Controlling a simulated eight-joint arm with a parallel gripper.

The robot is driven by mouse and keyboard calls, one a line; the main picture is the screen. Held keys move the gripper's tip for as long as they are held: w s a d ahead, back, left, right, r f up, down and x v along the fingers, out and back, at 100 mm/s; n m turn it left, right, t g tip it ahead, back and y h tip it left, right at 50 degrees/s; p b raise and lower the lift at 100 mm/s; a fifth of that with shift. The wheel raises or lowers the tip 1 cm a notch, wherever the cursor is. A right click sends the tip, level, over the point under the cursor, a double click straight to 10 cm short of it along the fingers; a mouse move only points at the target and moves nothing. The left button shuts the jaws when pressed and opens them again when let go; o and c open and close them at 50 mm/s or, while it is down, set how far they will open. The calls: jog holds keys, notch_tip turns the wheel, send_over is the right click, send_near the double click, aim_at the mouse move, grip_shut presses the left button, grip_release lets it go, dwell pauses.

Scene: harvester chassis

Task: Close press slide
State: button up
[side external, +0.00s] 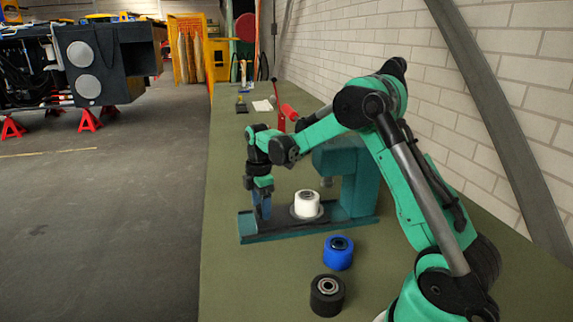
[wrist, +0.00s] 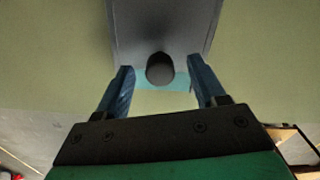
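The teal press (side external: 352,170) stands on the green bench, its long low base reaching out to the left. A grey press slide (side external: 282,226) lies in that base. A white roller (side external: 306,203) sits upright on a dark round seat on the slide. My gripper (side external: 262,208) points down at the left end of the base. In the wrist view my gripper (wrist: 161,66) is open, its two blue fingers apart. A dark rounded knob (wrist: 160,70) at the end of the grey slide (wrist: 165,25) shows between the fingers. I cannot tell whether either finger touches it.
A blue roller (side external: 339,252) and a black roller (side external: 327,295) stand on the bench (side external: 240,285) in front of the press. A red lever tool (side external: 281,110) stands behind. A brick wall (side external: 400,30) bounds the right. The bench's left edge is near the base's outer end.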

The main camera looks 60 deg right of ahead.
grip_shut()
dwell(1.3)
